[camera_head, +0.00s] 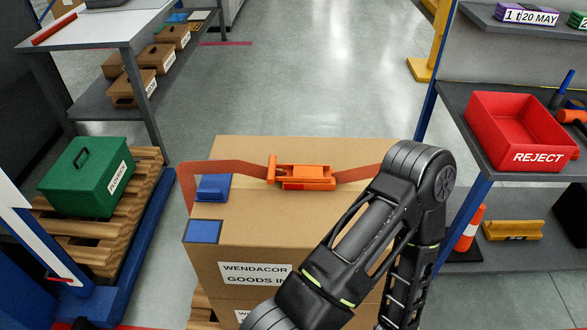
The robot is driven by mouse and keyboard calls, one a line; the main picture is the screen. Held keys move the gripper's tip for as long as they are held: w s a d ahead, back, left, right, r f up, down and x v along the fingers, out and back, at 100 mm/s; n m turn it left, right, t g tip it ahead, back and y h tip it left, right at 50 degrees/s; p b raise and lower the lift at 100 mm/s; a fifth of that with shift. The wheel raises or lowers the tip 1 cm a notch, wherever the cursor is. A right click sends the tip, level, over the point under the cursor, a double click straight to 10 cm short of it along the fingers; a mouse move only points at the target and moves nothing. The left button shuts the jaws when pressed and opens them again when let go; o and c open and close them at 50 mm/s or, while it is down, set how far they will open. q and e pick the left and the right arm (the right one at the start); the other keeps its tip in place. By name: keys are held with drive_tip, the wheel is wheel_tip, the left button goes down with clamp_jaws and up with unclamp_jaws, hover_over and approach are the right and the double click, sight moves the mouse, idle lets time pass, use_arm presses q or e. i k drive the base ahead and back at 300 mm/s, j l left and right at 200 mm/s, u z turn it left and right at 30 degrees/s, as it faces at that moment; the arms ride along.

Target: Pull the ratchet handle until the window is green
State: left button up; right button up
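An orange ratchet (305,172) sits on top of a large cardboard box (250,150), on a brown-orange strap (225,170) that runs across the box. A short orange bar (271,168) stands at its left end; I cannot tell for sure which part is the handle. A red strip (308,186) shows along its front; it may be the window, and no green shows there. One black arm of mine bends over the right side of the box and hides part of it. Neither gripper is in view.
A blue corner piece (215,187) sits under the strap at the box's left edge. A green case (88,178) rests on a wooden pallet at left. A red REJECT bin (520,105) stands on the right shelf. Floor behind the box is clear.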

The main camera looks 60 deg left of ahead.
sight(310, 174)
drive_tip(key=u, duration=0.5)
drive_tip(key=l+u, duration=0.15)
drive_tip(key=u, duration=0.35)
drive_tip(key=i+l+u, duration=0.1)
drive_tip(key=u, duration=0.9)
